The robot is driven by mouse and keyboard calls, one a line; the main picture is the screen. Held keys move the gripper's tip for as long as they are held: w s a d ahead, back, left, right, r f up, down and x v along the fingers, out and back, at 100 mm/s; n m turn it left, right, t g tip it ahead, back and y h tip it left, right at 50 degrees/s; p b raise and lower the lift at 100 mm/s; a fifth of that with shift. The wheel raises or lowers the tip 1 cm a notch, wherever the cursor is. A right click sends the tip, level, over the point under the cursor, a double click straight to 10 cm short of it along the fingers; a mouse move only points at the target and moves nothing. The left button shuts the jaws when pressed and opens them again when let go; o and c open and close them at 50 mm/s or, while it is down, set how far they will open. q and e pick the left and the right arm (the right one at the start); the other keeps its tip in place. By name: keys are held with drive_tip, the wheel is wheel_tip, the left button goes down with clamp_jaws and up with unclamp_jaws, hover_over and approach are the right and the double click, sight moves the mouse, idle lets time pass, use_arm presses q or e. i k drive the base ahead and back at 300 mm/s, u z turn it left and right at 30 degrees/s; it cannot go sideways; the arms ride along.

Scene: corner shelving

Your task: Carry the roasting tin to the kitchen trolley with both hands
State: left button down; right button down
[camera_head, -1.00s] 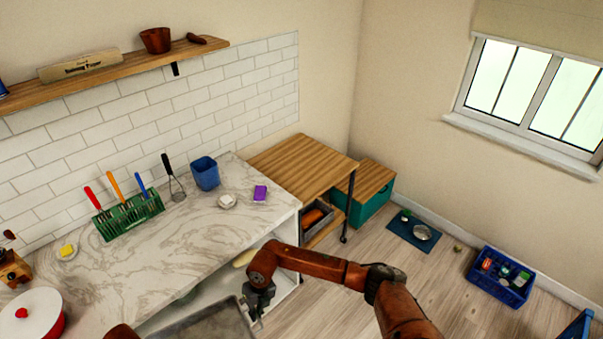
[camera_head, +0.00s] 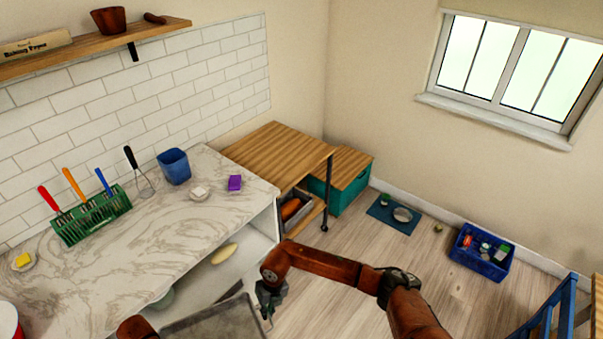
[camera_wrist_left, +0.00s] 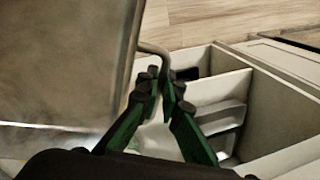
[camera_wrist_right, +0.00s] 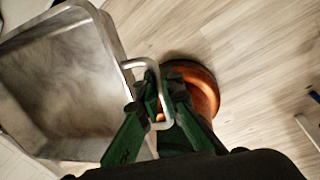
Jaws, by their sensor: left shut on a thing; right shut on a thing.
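The roasting tin (camera_head: 215,322) is a grey metal pan at the bottom of the head view, in front of the counter and partly cut off. My right gripper (camera_head: 268,300) is shut on its right handle; the right wrist view shows the fingers (camera_wrist_right: 160,98) around the wire handle (camera_wrist_right: 138,64). My left gripper (camera_wrist_left: 165,92) is shut on the other handle (camera_wrist_left: 156,48), beside the tin wall (camera_wrist_left: 105,65). In the head view only a bit of my left arm shows. The kitchen trolley (camera_head: 275,152), wood-topped with dark posts, stands past the counter's right end; its top is bare.
The marble counter (camera_head: 130,245) holds a green utensil rack (camera_head: 92,215), a blue container (camera_head: 174,166) and a purple item (camera_head: 235,183). A teal box (camera_head: 348,195) stands beside the trolley.

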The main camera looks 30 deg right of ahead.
sight(275, 152)
drive_tip(key=z, duration=2.15)
drive_tip(key=i, duration=3.8)
drive_tip(key=u, duration=2)
